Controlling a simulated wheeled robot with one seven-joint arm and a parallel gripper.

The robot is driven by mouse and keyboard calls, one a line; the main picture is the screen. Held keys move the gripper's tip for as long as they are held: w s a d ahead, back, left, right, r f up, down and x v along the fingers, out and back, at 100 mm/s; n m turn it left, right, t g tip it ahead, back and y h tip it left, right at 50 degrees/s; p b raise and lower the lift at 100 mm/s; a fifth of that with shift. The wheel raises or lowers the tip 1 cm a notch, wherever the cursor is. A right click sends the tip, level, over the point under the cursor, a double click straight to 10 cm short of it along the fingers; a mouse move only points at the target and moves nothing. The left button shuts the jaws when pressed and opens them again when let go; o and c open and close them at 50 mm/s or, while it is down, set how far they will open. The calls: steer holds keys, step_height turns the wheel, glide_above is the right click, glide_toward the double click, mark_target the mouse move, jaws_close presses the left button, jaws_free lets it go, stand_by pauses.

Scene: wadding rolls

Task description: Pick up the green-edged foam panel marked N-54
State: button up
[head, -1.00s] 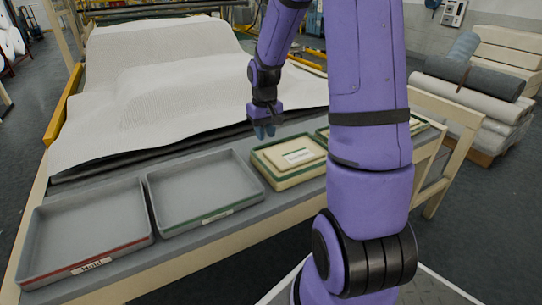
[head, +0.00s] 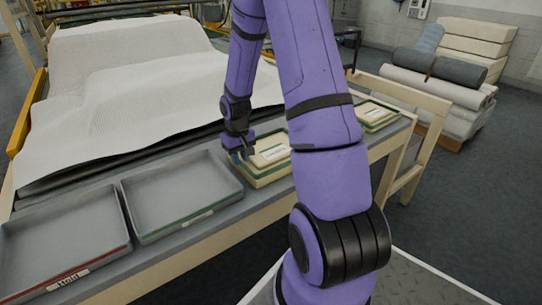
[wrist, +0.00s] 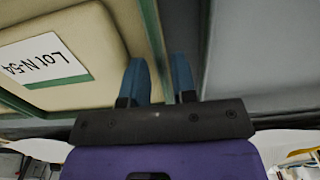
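The cream foam panel (wrist: 95,35) carries a white label (wrist: 45,58) reading "LOT N-54", with a green strip beside it. In the head view the labelled cream stack (head: 262,178) with green edging lies on the table, right of the trays. My gripper (head: 241,155) is at its left side, pointing down. In the wrist view my gripper (wrist: 160,75) has two blue fingers spread apart. A green edge (wrist: 154,40) runs toward the gap between them. I cannot tell whether the fingers touch it.
A grey tray with a green edge (head: 180,226) and one with a red edge marked "Hold" (head: 120,251) stand to the left. Another green-edged cream stack (head: 377,122) lies further right. White wadding (head: 130,80) covers the table behind.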

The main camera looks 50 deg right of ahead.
steer(key=shift+f, duration=0.35)
steer(key=shift+c, duration=0.2)
jaws_close()
steer(key=shift+r, duration=0.1)
